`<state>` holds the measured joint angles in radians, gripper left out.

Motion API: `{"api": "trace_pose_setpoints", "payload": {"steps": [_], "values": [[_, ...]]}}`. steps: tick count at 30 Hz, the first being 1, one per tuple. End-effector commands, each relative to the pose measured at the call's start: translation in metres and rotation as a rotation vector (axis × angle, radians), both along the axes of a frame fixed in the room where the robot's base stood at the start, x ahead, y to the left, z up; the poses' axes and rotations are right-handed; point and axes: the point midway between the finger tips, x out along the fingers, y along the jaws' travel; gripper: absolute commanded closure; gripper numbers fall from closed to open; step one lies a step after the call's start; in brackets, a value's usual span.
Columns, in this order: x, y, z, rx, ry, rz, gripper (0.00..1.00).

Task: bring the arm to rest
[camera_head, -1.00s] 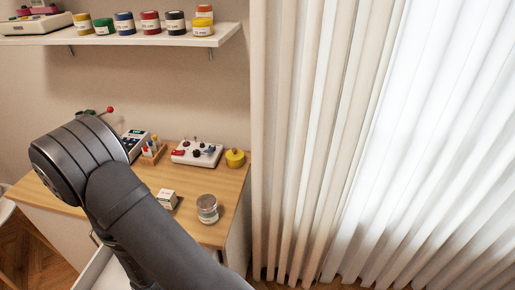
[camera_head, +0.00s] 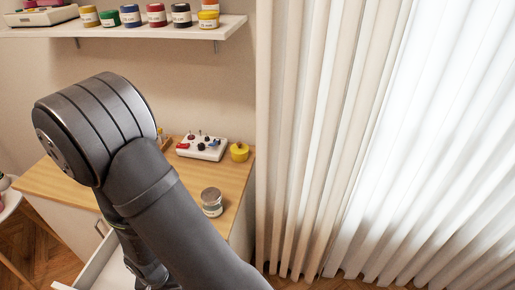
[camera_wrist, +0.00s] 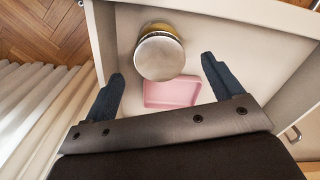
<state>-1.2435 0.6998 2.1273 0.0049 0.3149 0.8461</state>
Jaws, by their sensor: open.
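My gripper (camera_wrist: 162,67) is open in the wrist view, with one dark finger on each side and nothing clasped. It points down at an open drawer (camera_wrist: 225,25). A jar with a round metal lid (camera_wrist: 160,56) stands in the drawer, in line with the gap between the fingers. I cannot tell the height between them. A pink tray (camera_wrist: 172,93) lies next to the jar. In the head view my arm is bent in front of the table, and the gripper cannot be made out there. The white drawer (camera_head: 105,265) shows partly behind the arm.
The wooden table (camera_head: 50,185) holds a grey-lidded jar (camera_head: 212,202), a white box with colored knobs (camera_head: 202,147) and a yellow pot (camera_head: 239,152). A wall shelf (camera_head: 130,30) with several paint jars is above. Curtains (camera_head: 330,150) hang at the right.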

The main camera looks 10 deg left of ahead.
Motion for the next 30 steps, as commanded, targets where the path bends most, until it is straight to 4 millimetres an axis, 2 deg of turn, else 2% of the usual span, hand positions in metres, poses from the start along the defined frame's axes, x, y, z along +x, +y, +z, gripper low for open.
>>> {"api": "trace_pose_setpoints", "payload": {"steps": [13, 15, 30], "values": [[0.0, 0.0, 0.052, 0.001, 0.0, 0.0, 0.15], [0.0, -0.001, 0.039, -0.005, 0.002, 0.0, 0.15], [0.0, -0.001, -0.022, -0.004, 0.002, 0.0, 0.15]]}}
